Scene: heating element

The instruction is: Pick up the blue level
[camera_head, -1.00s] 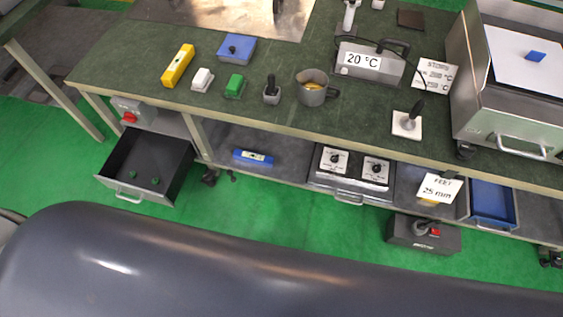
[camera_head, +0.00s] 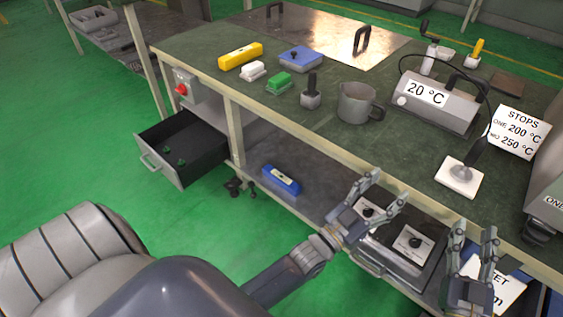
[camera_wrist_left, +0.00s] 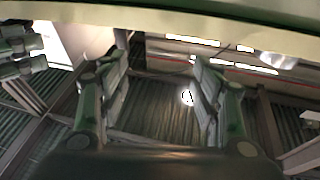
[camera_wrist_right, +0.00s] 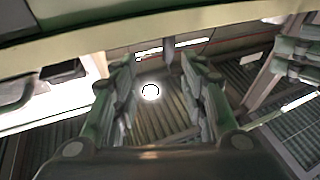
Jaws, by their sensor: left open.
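The blue level (camera_head: 281,180) lies on the lower shelf under the workbench in the head view, with a pale label in its middle. My left gripper (camera_head: 384,189) is open and empty, in front of the bench edge to the right of the level and apart from it. My left fingers also show spread in the left wrist view (camera_wrist_left: 155,95). My right gripper (camera_head: 473,240) is further right, its fingers apart and nothing between them; they also show spread in the right wrist view (camera_wrist_right: 160,90). Both wrist views look up at the ceiling, and the level is in neither.
The green bench top (camera_head: 330,140) overhangs the shelf. An open drawer (camera_head: 160,165) sticks out left of the level. A control box with dials (camera_head: 400,255) stands right of it on the shelf. A yellow level (camera_head: 240,56) lies on the bench top.

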